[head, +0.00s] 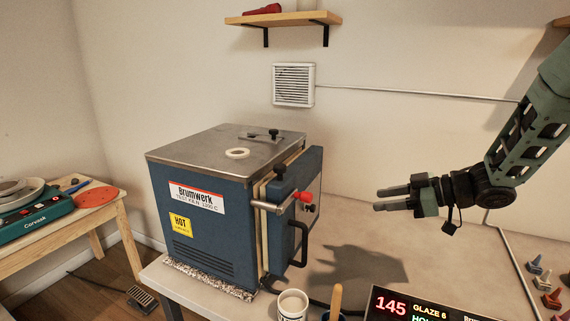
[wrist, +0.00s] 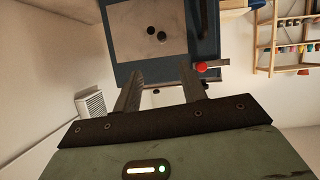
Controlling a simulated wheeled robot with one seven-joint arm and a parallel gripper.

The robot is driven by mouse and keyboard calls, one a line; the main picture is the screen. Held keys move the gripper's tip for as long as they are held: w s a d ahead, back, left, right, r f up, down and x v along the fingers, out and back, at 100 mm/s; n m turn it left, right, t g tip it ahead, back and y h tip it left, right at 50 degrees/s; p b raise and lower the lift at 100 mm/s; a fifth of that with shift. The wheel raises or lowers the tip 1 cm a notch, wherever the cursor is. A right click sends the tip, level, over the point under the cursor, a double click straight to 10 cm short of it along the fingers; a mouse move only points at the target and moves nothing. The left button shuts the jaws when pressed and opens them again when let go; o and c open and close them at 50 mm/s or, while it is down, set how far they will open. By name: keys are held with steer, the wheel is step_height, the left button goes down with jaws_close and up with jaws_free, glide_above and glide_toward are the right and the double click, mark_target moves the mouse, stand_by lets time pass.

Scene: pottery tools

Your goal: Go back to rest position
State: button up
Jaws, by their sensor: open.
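My gripper (head: 378,198) is open and empty in the head view. It hangs in the air to the right of the blue kiln (head: 200,235), with its fingers pointing left, apart from the kiln door (head: 309,185). The door stands slightly away from the kiln body, with a red-knobbed latch handle (head: 302,196) on it. In the wrist view my gripper's two fingers (wrist: 165,85) are spread with nothing between them, and the kiln (wrist: 150,30) shows beyond them.
A white cup (head: 292,305) and a digital display (head: 405,305) stand at the table's front. Small coloured cones (head: 545,285) lie at the right. A wall shelf (head: 285,19) and a vent (head: 293,85) are behind. A wooden table (head: 95,215) is at left.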

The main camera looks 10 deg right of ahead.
steer(key=s+a+r+m+h, duration=0.1)
steer(key=s+a+m+h, duration=0.2)
steer(key=a+h, duration=0.65)
steer(key=s+a+f+g, duration=0.1)
steer(key=s+a+g, duration=0.3)
steer(key=s, duration=1)
steer(key=s+a+f+m+g, duration=0.1)
steer(key=s+a+g, duration=0.2)
steer(key=s, duration=1.1)
steer(key=shift+s+a+f+g+h, duration=0.2)
steer(key=shift+s+a+g+h, duration=0.2)
steer(key=shift+a, duration=0.5)
steer(key=shift+w, duration=0.1)
steer(key=shift+c, duration=0.6)
steer(key=shift+d, duration=0.15)
